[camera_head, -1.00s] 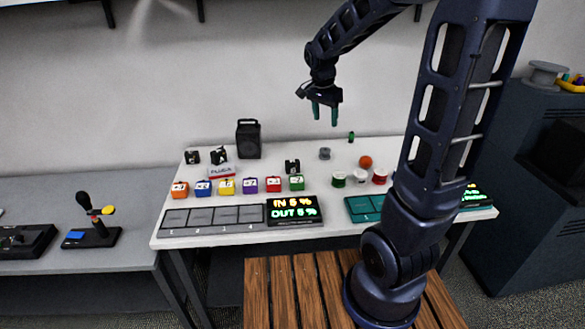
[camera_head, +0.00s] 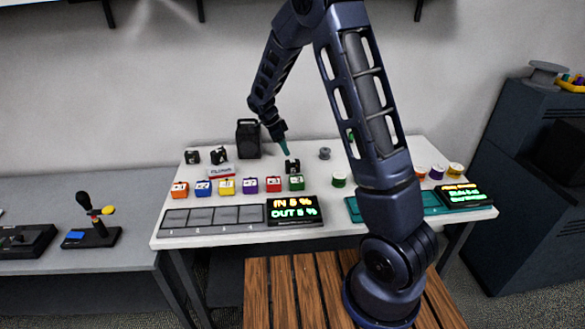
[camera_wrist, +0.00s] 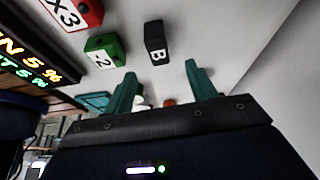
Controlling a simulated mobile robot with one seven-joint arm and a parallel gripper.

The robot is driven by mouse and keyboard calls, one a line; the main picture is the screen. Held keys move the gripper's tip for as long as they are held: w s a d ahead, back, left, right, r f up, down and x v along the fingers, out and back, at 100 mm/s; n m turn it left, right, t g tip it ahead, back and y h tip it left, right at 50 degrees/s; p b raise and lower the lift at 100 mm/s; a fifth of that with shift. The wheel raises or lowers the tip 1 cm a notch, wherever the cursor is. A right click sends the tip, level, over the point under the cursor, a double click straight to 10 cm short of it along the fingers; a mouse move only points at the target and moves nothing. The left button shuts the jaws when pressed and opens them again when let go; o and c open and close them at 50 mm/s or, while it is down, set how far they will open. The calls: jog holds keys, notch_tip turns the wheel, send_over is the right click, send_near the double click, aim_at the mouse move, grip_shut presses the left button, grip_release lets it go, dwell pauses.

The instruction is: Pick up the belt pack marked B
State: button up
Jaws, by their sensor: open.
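The belt pack marked B (camera_wrist: 155,35) is a small black box with a white label reading B in the wrist view. In the head view, a black pack (camera_head: 292,166) stands on the white table behind the green block and appears to be the same one. My gripper (camera_head: 285,149) is above and just behind that pack in the head view, fingers pointing down. In the wrist view my gripper (camera_wrist: 160,72) has its two teal fingers apart with nothing between them. The pack lies beyond the fingertips, roughly in line with the gap.
A green block (camera_wrist: 104,48) marked -2 sits close beside the pack, with a red block (camera_wrist: 80,12) past it. Other black packs (camera_head: 219,155) and a black speaker box (camera_head: 248,138) stand at the back left. A lit display (camera_head: 293,210) lies in front.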

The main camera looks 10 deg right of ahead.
aim_at(292, 161)
jog(key=shift+x, duration=5.45)
jog(key=shift+s, duration=0.15)
jog(key=c, duration=1.2)
jog(key=shift+o, duration=0.2)
jog(key=shift+r, duration=0.1)
